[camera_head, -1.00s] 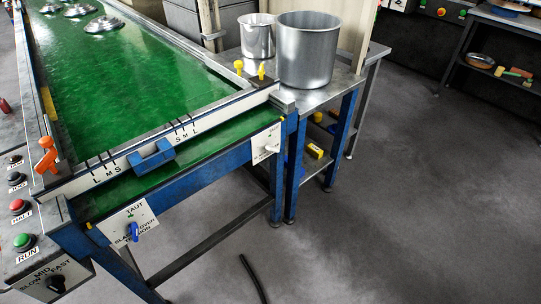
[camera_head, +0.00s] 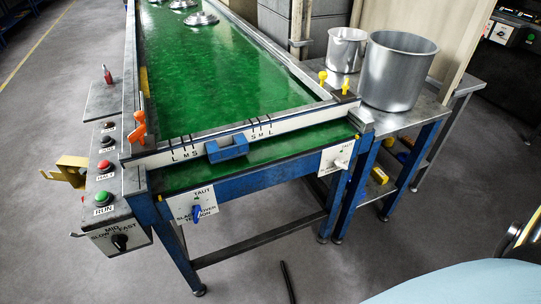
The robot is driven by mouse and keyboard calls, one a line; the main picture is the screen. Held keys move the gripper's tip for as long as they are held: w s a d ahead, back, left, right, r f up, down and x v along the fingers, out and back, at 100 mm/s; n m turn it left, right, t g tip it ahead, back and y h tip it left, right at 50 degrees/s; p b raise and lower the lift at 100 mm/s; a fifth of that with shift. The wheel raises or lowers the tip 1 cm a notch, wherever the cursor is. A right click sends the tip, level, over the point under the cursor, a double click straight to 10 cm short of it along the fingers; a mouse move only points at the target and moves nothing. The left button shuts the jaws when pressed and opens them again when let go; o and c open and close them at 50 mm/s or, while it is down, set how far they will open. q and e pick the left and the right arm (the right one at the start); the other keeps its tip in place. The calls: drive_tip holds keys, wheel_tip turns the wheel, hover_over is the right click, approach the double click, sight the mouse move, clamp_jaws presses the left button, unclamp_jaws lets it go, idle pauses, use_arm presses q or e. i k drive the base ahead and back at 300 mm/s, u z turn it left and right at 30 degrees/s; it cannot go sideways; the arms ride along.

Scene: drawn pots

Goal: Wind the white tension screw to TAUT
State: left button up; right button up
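The white tension screw (camera_head: 341,164) is a small white knob on a white label plate (camera_head: 329,161) at the right front corner of the green-belted conveyor (camera_head: 187,95). A second, blue screw (camera_head: 196,213) sits on a white plate at the left front; that plate reads TAUT at the top, with SLACK and OVER lower down. Neither of my grippers shows in the head view.
A steel side table (camera_head: 408,112) with two metal pots (camera_head: 398,72) stands right of the conveyor. A control box (camera_head: 121,241) with buttons is at the left. A dark rod (camera_head: 287,282) lies on the floor in front. A pale blue shape (camera_head: 460,287) fills the lower right corner.

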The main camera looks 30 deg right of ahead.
sight(339, 163)
drive_tip(key=u, duration=0.55)
drive_tip(key=k, duration=0.6)
drive_tip(key=z, duration=1.4)
